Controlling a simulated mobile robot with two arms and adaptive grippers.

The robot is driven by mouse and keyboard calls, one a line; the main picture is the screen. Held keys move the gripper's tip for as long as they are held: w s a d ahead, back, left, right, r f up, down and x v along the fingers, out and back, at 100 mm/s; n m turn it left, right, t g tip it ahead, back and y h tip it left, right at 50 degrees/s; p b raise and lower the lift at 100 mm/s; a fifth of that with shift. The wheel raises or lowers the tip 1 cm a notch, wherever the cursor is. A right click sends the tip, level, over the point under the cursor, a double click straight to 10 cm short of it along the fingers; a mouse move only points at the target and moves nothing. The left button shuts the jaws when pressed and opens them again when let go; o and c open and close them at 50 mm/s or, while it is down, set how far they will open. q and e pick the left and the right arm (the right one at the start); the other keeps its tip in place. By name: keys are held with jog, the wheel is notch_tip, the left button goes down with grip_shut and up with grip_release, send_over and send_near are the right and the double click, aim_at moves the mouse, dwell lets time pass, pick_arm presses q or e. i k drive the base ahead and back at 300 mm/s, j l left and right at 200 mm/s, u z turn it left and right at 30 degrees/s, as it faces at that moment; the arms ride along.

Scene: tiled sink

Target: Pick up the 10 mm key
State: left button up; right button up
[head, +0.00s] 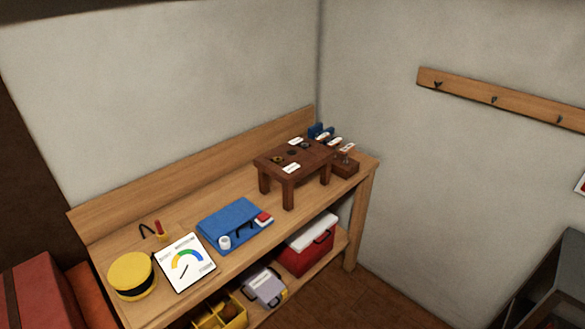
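I cannot make out a 10 mm key for certain at this size. A small dark wooden stand (289,166) on the workbench (180,218) carries white labels and a few small dark and brass-coloured round pieces. Behind its right side, small blue items (320,131) and white cards stand near a small brown block (345,167). Neither of my grippers is in view.
On the bench's left are a yellow round tin (131,274), a gauge card (186,262) and a red-handled tool (159,229). The lower shelf holds a red-and-white cooler (303,252), a grey device (264,287) and a yellow tray (222,312). A hook rail (470,92) hangs right.

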aim_at(346, 148)
jog(key=i+l, duration=0.85)
jog(key=l, duration=0.1)
